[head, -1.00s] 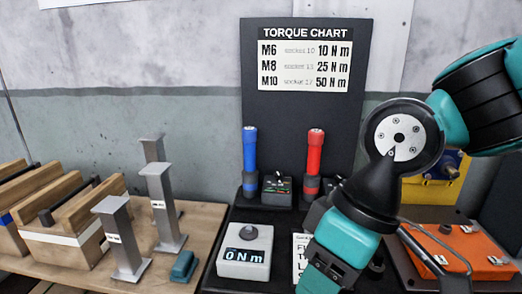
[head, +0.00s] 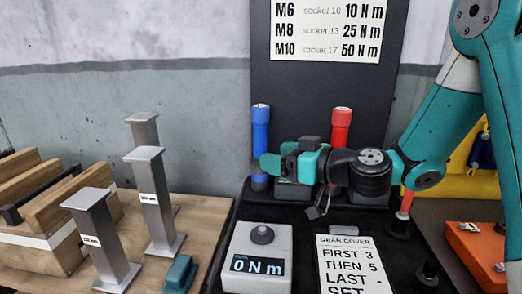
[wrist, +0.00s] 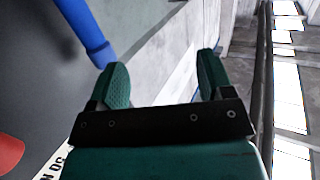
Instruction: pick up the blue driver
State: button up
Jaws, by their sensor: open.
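The blue driver (head: 260,140) stands upright on the black stand at the back, its lower part partly hidden by my gripper in the head view. My gripper (head: 268,163) reaches in from the right at the height of the driver's lower half, its fingers pointing left. In the wrist view my gripper (wrist: 162,85) is open with nothing between its two fingers. The blue driver (wrist: 86,32) shows there at the upper left, outside the fingers and beyond the left one.
A red driver (head: 340,130) stands upright just behind my wrist. A grey torque display (head: 258,258) reading 0 N m and a gear cover card (head: 352,262) lie in front. Grey metal posts (head: 153,200) stand at left. A torque chart (head: 328,30) hangs behind.

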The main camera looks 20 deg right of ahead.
jog(key=w+d+f+m+t+h, duration=0.3)
jog(key=w+d+t+h, duration=0.1)
jog(key=d, duration=0.3)
jog(key=p, duration=1)
send_near(265, 136)
jog(key=w, duration=0.2)
jog(key=p+x, duration=0.1)
jog(key=p, duration=0.1)
jog(key=p+x, duration=0.1)
jog(key=p, duration=0.2)
jog(key=p+x, duration=0.2)
jog(key=p, duration=0.1)
jog(key=shift+a+r, duration=0.3)
jog(key=shift+a, duration=0.1)
jog(key=shift+w+a+f+p, duration=0.15)
jog(key=shift+w+f+p, duration=0.15)
jog(key=shift+p, duration=0.7)
jog(key=shift+w+a+r+p, duration=0.2)
jog(key=shift+w+p, duration=0.25)
jog(key=shift+p, duration=0.1)
jog(key=p+x, duration=0.2)
jog(key=x, duration=0.1)
jog(key=shift+w+r+p, duration=0.1)
jog(key=shift+r+p, duration=0.05)
jog(key=shift+p, duration=0.25)
jog(key=shift+w+a+f, duration=0.2)
jog(key=shift+w+f, duration=0.05)
jog(key=shift+w, duration=0.25)
